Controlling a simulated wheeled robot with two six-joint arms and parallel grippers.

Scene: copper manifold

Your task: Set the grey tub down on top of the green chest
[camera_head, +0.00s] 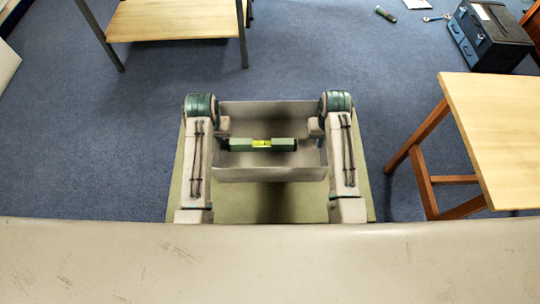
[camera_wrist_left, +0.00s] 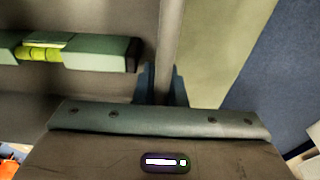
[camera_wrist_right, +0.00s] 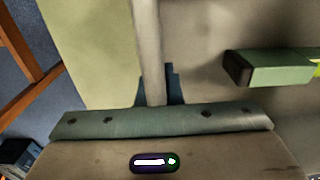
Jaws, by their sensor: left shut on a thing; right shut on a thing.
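The grey tub (camera_head: 270,174) is in the middle of the head view, between my two arms, with a green spirit level (camera_head: 262,145) lying inside it. My left gripper (camera_wrist_left: 163,85) is shut on the tub's wall at its left side. My right gripper (camera_wrist_right: 156,85) is shut on the opposite wall. The green chest (camera_head: 270,208) is below the tub, its flat pale green top showing around and in front of it. A dark shadow lies on the chest top under the tub. I cannot tell whether the tub touches the chest.
A wooden table (camera_head: 500,130) stands at the right, and another low table (camera_head: 175,22) at the upper left. A dark toolbox (camera_head: 490,38) sits on the blue carpet (camera_head: 330,50) at the upper right. A small torch-like tool (camera_head: 386,14) and a wrench (camera_head: 436,18) lie nearby.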

